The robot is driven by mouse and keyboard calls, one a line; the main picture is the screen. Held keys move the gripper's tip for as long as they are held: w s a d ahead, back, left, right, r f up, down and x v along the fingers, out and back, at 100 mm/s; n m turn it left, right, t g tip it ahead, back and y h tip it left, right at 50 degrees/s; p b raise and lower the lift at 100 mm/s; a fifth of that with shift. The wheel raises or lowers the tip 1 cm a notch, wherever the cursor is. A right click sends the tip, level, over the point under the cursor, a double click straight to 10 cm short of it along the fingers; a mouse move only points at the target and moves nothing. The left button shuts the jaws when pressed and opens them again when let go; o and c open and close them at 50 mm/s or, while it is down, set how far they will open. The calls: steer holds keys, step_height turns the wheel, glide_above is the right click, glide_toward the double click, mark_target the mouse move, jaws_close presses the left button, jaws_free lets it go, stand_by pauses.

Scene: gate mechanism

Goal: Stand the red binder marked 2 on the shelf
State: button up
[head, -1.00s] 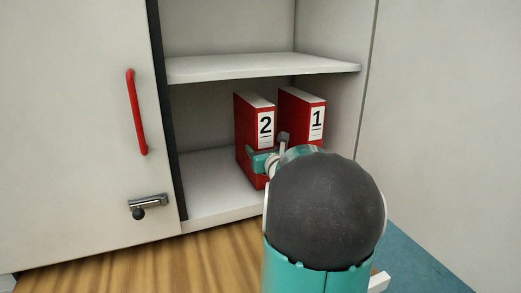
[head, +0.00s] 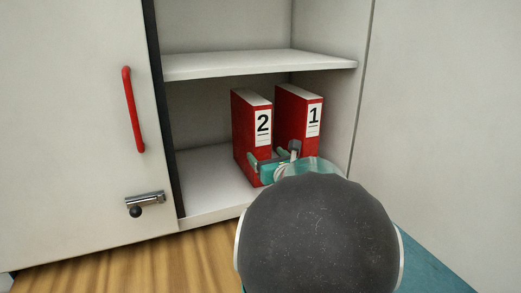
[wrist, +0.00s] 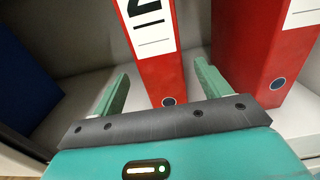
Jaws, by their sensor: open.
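The red binder marked 2 (head: 251,125) stands upright on the cabinet's bottom board (head: 212,191), left of the red binder marked 1 (head: 297,113). My gripper (head: 273,156) is open at the lower front of binder 2. In the wrist view my gripper (wrist: 161,85) has one finger on each side of binder 2's spine (wrist: 160,68), with visible room at the left finger. The right finger lies in the gap between binder 2 and binder 1 (wrist: 258,48). My arm hides the lower front of binder 1 in the head view.
An upper shelf (head: 260,65) runs above the binders. A white door with a red handle (head: 132,110) and a latch (head: 145,203) is on the left. A plain white panel (head: 440,120) is on the right. A dark blue thing (wrist: 22,85) shows at left in the wrist view.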

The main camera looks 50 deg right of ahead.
steer(key=shift+v, duration=2.2)
